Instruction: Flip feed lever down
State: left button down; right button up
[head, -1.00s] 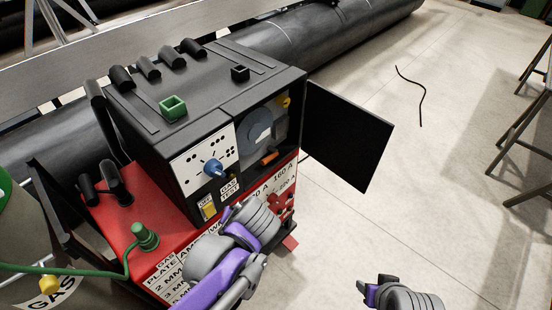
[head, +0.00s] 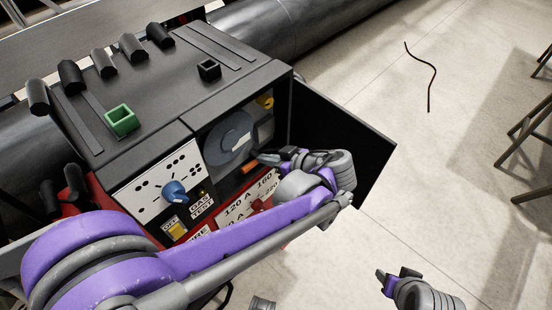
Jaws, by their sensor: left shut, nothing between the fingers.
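The black welder box stands with its side compartment open. Inside are a grey spool (head: 229,138), a yellow part (head: 266,102) at the upper right and a small orange lever-like handle (head: 250,167) low down, which looks like the feed lever. My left gripper (head: 268,158) is shut and empty, with its tips at the compartment mouth just right of the orange handle. I cannot tell whether they touch it. My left forearm hides part of the box's lower front. My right gripper (head: 392,277) is low at the right, away from the box; its jaws are too small to judge.
The open black door (head: 372,165) stands behind and to the right of my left gripper. The front panel has a blue knob (head: 174,192) and a yellow switch (head: 177,230). A green square holder (head: 122,120) sits on top.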

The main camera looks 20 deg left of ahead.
aim_at(249, 168)
pick_arm(q)
jog(key=a+f, duration=0.2)
jog(key=w+a+f, duration=0.1)
jog(key=a+f, duration=0.1)
jog(key=f, duration=0.1)
jog(key=shift+w+a+f+b, duration=0.2)
jog(key=shift+f+b, duration=0.1)
jog(key=shift+b, duration=0.1)
jog(key=shift+a+f, duration=0.1)
jog(key=shift+f, duration=0.4)
jog(key=shift+s+a+f+b, duration=0.1)
jog(key=shift+s+f+b, duration=0.05)
jog(key=shift+f+b, duration=0.5)
jog(key=shift+s, duration=0.2)
jog(key=shift+f, duration=0.1)
